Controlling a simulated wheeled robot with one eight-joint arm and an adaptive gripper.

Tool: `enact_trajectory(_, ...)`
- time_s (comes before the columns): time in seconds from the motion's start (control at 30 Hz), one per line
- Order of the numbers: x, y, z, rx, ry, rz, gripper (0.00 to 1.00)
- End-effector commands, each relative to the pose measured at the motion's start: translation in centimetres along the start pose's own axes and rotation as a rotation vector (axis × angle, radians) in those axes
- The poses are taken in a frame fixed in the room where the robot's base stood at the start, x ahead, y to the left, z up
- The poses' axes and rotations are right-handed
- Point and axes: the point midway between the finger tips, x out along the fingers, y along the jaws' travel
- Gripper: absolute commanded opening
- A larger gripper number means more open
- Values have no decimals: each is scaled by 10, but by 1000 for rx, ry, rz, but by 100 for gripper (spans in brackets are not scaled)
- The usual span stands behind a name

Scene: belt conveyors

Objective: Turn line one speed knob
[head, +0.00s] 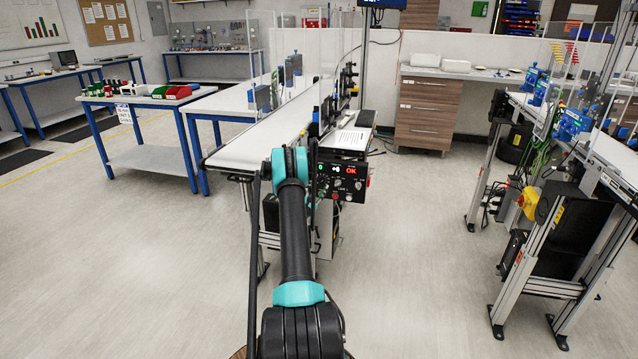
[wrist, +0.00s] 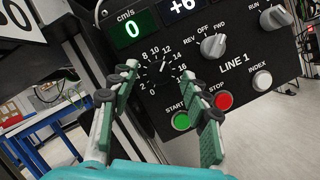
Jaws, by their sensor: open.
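The line one control panel (wrist: 205,60) fills the upper part of the wrist view, tilted, with "LINE 1" printed on it. Its black speed knob (wrist: 157,75) sits inside a numbered dial, under a green cm/s display (wrist: 130,30) reading 0. My gripper (wrist: 160,72) is open, with one finger to the left and one to the right of the knob. I cannot tell whether either finger touches it. In the head view the panel (head: 345,184) is at the conveyor's near end, partly hidden by my arm. The gripper is mostly hidden there.
Beside the knob are a grey REV/OFF/FWD selector (wrist: 213,45), a green start button (wrist: 181,121), a red stop button (wrist: 224,100) and a white index button (wrist: 262,80). The white conveyor (head: 262,145) extends behind the panel. Another conveyor frame (head: 545,225) stands at right.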

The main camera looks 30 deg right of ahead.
Motion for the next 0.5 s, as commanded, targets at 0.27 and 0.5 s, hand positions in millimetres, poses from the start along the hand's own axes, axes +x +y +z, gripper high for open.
enact_trajectory(0.27, 2, -1, 3, 0, 1, 1, 47)
enact_trajectory(0.5, 2, -1, 3, 0, 1, 0, 32)
